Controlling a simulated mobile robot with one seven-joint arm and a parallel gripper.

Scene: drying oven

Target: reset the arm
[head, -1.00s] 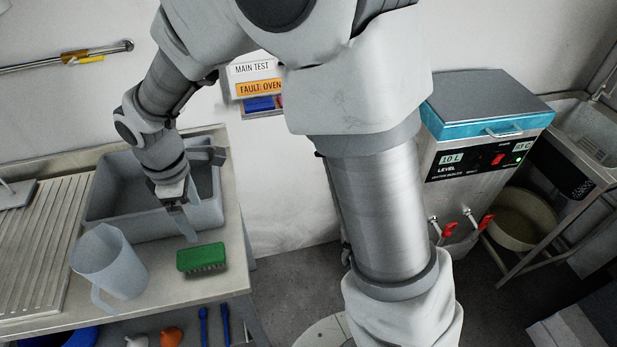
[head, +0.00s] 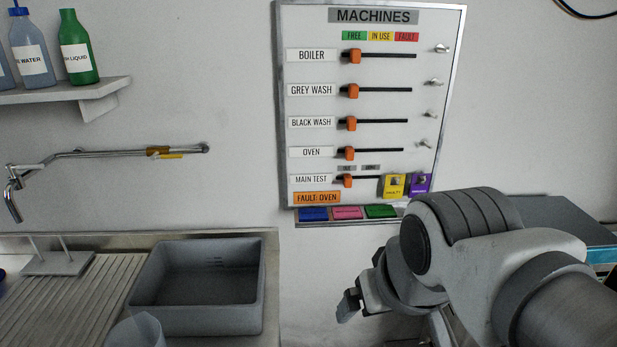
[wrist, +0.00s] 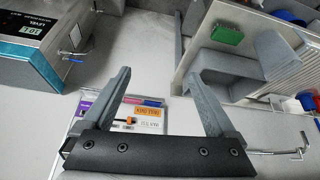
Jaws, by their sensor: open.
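My arm is folded up at the right of the head view. My gripper (head: 362,298) hangs at its left end, in front of the wall and below the machines board (head: 372,110). The board shows upside down behind the fingers in the wrist view.
A grey basin (head: 205,315) stands on the left counter. A tap pipe (head: 110,155) and a bottle shelf (head: 65,92) are on the wall.

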